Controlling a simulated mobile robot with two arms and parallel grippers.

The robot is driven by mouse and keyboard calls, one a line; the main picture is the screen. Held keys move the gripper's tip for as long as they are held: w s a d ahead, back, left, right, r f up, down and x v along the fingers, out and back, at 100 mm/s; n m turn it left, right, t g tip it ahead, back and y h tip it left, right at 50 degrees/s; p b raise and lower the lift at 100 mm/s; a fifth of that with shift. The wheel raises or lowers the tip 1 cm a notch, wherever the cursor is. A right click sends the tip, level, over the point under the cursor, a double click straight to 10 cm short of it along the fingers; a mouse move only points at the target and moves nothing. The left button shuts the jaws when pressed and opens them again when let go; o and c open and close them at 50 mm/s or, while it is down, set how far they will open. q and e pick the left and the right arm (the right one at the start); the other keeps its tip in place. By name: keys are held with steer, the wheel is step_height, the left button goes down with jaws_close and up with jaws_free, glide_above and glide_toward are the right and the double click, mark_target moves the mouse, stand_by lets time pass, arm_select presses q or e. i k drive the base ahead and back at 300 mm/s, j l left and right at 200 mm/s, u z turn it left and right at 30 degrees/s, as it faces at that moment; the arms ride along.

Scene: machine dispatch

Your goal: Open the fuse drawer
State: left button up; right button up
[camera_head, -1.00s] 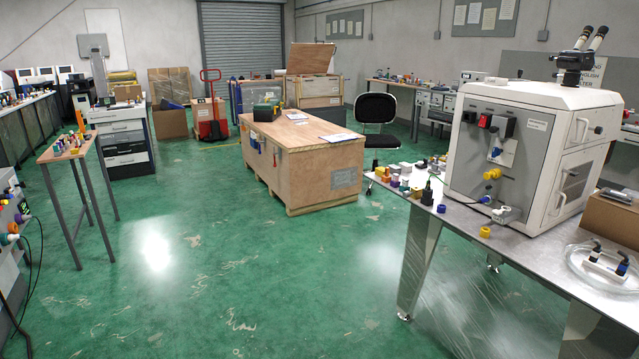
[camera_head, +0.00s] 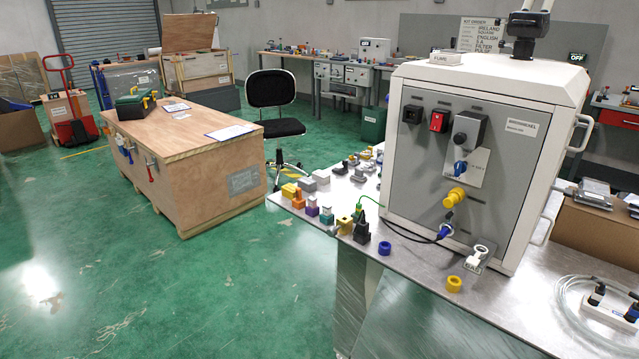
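The grey and white machine (camera_head: 470,170) stands on the metal table at the right, its grey panel facing me. On the panel's upper part are a black square fitting (camera_head: 411,114), a red switch (camera_head: 439,121) and a dark grey block with a black knob (camera_head: 468,131). Below them are a blue knob (camera_head: 460,168) and a yellow connector (camera_head: 454,197). I cannot tell which fitting is the fuse drawer, or whether a drawer is open. Neither of my grippers is in view.
The metal table (camera_head: 400,290) carries several small coloured parts at its left, a yellow ring (camera_head: 454,284), a blue ring (camera_head: 384,248) and a cardboard box (camera_head: 600,232). A wooden crate (camera_head: 185,185) and a black chair (camera_head: 272,100) stand behind.

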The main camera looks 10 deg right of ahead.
mark_target(465, 130)
steer(key=i+l+u, duration=0.25)
steer(key=i+l, duration=1.1)
steer(key=l+z, duration=0.1)
steer(key=z, duration=1.25)
